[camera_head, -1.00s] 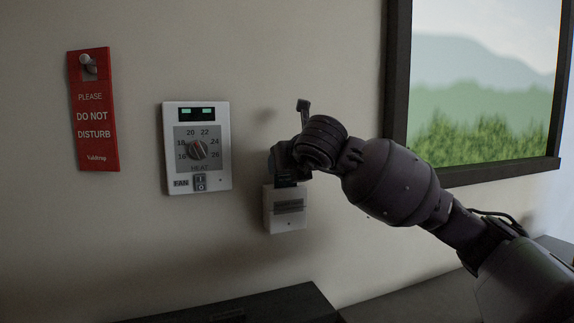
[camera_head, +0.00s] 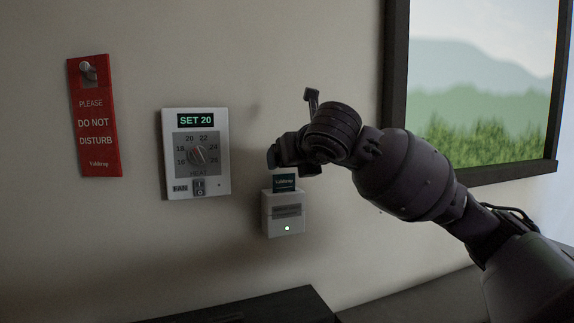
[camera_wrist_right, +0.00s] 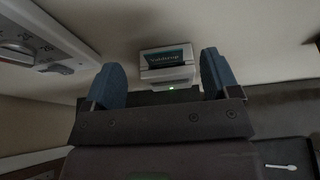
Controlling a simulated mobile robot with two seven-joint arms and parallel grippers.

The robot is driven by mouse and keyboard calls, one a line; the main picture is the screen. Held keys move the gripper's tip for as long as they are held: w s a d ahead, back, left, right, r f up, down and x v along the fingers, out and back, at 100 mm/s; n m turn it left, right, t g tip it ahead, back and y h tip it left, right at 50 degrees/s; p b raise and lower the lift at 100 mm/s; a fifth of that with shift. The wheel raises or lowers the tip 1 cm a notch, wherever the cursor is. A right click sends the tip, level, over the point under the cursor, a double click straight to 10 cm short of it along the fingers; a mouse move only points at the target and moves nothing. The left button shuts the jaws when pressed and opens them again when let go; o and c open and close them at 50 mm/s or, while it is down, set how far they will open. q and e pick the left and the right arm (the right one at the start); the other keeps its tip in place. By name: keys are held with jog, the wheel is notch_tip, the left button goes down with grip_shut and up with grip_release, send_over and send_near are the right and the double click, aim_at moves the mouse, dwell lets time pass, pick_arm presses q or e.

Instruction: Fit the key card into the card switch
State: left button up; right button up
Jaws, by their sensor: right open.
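The key card (camera_head: 285,182) is dark teal with white lettering. It stands upright in the top of the white card switch (camera_head: 284,212) on the wall, and a light on the switch's front glows. In the right wrist view the card (camera_wrist_right: 166,57) and the switch (camera_wrist_right: 168,74) show beyond and between the fingertips. My right gripper (camera_head: 283,158) is just above the card in the head view. In the wrist view its two blue fingers (camera_wrist_right: 169,80) are spread, with nothing held between them. My left gripper is not in view.
A white thermostat (camera_head: 223,150) reading "SET 20" is on the wall left of the switch; its edge shows in the wrist view. A red door hanger (camera_head: 94,120) hangs farther left. A dark-framed window (camera_head: 396,75) is at right. Dark furniture (camera_head: 270,306) lies below.

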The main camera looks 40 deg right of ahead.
jog(key=v, duration=0.7)
jog(key=shift+s+b, duration=0.15)
jog(key=shift+b, duration=0.15)
